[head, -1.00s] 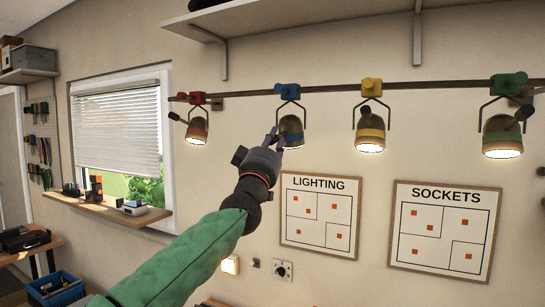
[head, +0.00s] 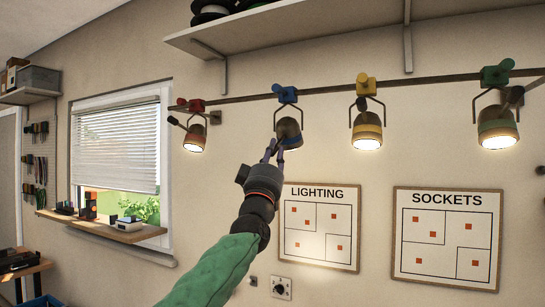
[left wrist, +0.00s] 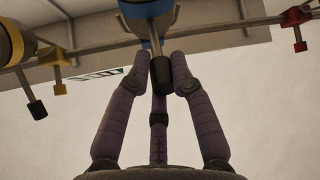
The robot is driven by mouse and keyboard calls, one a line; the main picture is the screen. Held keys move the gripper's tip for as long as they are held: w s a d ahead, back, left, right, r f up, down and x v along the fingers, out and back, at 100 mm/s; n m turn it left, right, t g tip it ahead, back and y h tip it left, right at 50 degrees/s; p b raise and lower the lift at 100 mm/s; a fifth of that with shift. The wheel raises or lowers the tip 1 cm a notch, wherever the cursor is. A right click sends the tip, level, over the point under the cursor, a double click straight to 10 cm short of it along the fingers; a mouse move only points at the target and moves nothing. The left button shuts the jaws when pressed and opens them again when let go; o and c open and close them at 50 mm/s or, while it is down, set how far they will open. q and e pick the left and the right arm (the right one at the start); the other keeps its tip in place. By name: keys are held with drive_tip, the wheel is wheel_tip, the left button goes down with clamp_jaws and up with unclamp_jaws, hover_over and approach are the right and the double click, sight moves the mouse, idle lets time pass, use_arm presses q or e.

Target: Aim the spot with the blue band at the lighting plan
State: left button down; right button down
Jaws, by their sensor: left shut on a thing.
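The spot with the blue band (head: 289,128) hangs from the rail under a blue clamp (head: 285,94). My left gripper (head: 275,152) reaches up to it from below. In the left wrist view the fingers of my left gripper (left wrist: 163,65) are closed around the spot's dark stub handle (left wrist: 161,76), with the blue band (left wrist: 151,46) just above. The spot's lit face is hidden. The lighting plan (head: 319,225) is a framed board below and to the right of this spot. A pale glow lies on its lower part. My right gripper is not in view.
Other spots with red (head: 195,137), yellow (head: 367,130) and green (head: 497,128) bands hang on the same rail (head: 430,82). The sockets board (head: 447,238) is right of the lighting plan. A shelf (head: 300,22) runs above the rail.

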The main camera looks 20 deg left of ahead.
use_arm(q)
drive_tip(key=shift+w+d+f, duration=0.1)
drive_tip(key=shift+w+f, duration=0.45)
drive_tip(key=shift+f, duration=0.3)
drive_tip(key=c, duration=1.1)
unclamp_jaws()
drive_tip(key=shift+w, duration=0.15)
drive_tip(key=shift+c, duration=0.2)
drive_tip(key=a+v, duration=0.1)
drive_tip(key=v, duration=1.1)
drive_tip(key=shift+d, duration=0.4)
drive_tip(key=shift+r, duration=0.1)
